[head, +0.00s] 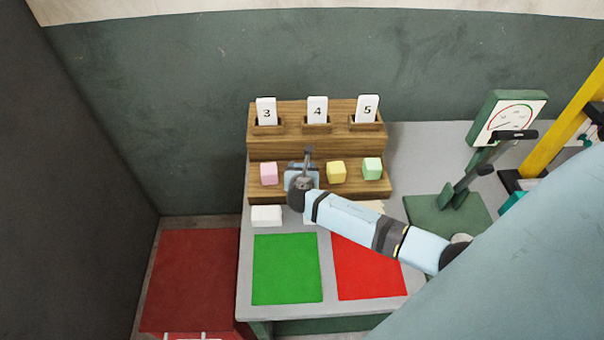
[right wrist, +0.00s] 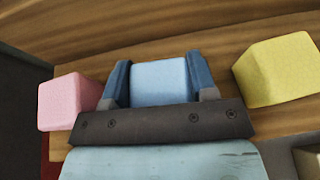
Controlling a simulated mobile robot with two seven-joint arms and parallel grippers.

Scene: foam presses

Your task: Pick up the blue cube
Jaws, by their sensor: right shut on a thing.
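The blue cube (right wrist: 159,82) sits between the two fingers of my right gripper (right wrist: 159,84) in the right wrist view, and the fingers are shut on it. In the head view my right gripper (head: 303,172) is over the lower step of the wooden rack (head: 258,147), and it mostly hides the blue cube. From the pictures I cannot tell whether the cube still rests on the step. My left gripper is not in view.
A pink cube (head: 269,174) is left of my right gripper; a yellow cube (head: 336,172) and a green cube (head: 372,169) are right. Number cards stand on the upper step. A white block (head: 266,216), green mat (head: 287,269) and red mat (head: 368,270) lie in front. A gauge (head: 508,119) stands right.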

